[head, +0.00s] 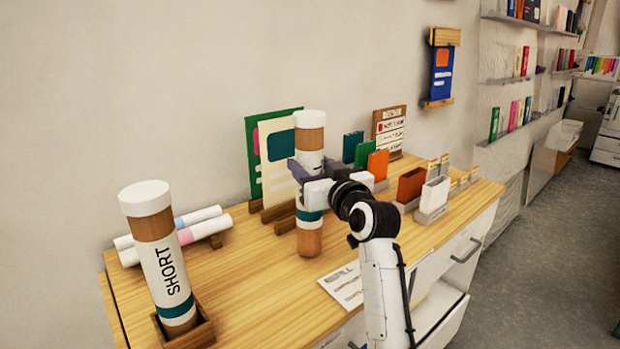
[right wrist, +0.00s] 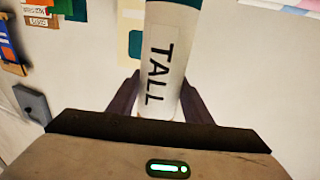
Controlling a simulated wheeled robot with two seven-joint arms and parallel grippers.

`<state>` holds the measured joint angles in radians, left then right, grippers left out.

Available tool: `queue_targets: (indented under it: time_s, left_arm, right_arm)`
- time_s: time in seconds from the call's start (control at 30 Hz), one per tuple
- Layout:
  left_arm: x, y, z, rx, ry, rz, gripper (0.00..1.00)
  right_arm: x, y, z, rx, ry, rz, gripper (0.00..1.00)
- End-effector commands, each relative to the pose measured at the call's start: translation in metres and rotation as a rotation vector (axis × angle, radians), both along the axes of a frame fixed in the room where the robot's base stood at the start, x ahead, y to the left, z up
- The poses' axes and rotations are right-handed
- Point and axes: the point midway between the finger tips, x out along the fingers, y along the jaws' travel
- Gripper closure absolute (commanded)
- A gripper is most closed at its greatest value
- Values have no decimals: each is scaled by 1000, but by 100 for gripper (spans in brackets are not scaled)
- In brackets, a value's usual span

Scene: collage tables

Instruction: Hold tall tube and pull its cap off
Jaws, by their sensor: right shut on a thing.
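The tall tube (head: 309,242) is upright at the middle of the table, brown with a white label and a teal band low down. Its white cap (head: 309,119) sits on top. My right gripper (head: 309,178) is shut around the tube's labelled middle, below the cap. In the right wrist view the tube (right wrist: 162,62), marked TALL, passes between my fingers (right wrist: 160,100). I cannot tell whether its foot touches the table. My left gripper is not in view.
A tube marked SHORT (head: 160,250) with a white cap stands in a wooden holder (head: 197,333) at front left. Rolled papers (head: 196,236) lie behind it. Upright cards (head: 278,165) stand behind the tall tube. A printed sheet (head: 343,286) lies in front. Small card holders fill the right side.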

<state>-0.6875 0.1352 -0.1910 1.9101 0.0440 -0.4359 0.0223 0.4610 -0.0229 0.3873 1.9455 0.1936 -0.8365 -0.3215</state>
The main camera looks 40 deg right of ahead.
Motion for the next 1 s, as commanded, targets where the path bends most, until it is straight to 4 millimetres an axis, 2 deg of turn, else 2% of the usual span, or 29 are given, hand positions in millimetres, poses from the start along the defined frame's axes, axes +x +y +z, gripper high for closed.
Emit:
queue_targets:
  time_s: [0.03,0.2,0.4,0.53,0.77,0.8,1.0]
  left_arm:
    - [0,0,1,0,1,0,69]
    - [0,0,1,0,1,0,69]
    - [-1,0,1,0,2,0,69]
    - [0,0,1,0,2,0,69]
    - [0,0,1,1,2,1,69]
    - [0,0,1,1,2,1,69]
    - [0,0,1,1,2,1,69]
  right_arm:
    - [0,0,14,-3,-9,-1,93]
    - [0,-1,50,-3,-9,-2,93]
    - [0,-1,79,-2,-6,-2,93]
    - [0,0,86,0,-4,-1,93]
    - [0,0,87,0,-3,-1,93]
    - [0,0,87,0,-3,-1,58]
    - [0,0,87,0,-3,-1,92]
